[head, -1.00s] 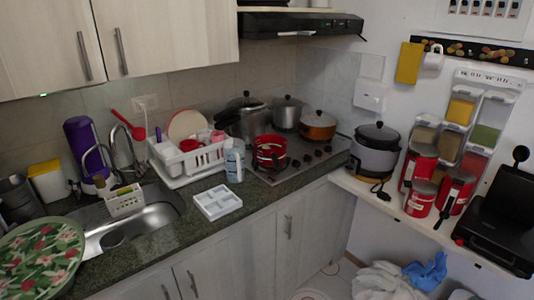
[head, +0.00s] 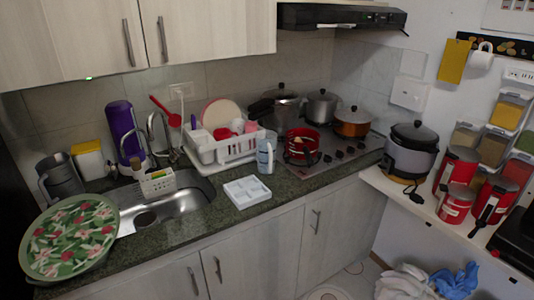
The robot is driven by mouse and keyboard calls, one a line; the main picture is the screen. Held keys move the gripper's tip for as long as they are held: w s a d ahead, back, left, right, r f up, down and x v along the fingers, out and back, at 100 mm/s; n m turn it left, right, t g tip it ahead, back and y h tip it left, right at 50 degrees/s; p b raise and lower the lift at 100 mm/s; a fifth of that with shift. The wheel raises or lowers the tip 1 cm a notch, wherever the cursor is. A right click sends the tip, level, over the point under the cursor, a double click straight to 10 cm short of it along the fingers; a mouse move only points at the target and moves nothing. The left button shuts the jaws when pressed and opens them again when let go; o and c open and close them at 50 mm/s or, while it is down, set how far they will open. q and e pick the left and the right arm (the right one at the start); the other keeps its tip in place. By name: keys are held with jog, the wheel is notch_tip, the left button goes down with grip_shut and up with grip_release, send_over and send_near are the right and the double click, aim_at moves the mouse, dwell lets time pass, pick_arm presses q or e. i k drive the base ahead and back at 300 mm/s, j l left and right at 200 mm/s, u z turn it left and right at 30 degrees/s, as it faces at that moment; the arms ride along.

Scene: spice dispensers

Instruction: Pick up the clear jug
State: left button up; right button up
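A pale, see-through jug-like container (head: 266,154) stands upright on the counter, in front of the white dish rack and left of the stove. It looks like the clear jug, though it is small in the head view. A darker grey, translucent pitcher with a handle (head: 62,176) stands at the far left of the counter, behind the floral tray; I cannot tell whether it counts as clear. Neither of my grippers is in view, and nothing touches either container.
A white compartment tray (head: 246,192) lies in front of the pale container. The dish rack (head: 234,150) is behind it and a red pot (head: 301,146) sits to its right on the stove. The sink (head: 165,209) and floral tray (head: 68,237) are left. Counter (head: 285,187) is clear right of the tray.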

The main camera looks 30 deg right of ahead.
aim_at(267, 156)
jog(key=i+l+z, duration=0.3)
jog(key=i+l, duration=0.2)
jog(key=i+l+z, duration=0.25)
jog(key=i+l, duration=0.25)
jog(key=i+l+z, duration=0.3)
jog(key=i, duration=0.35)
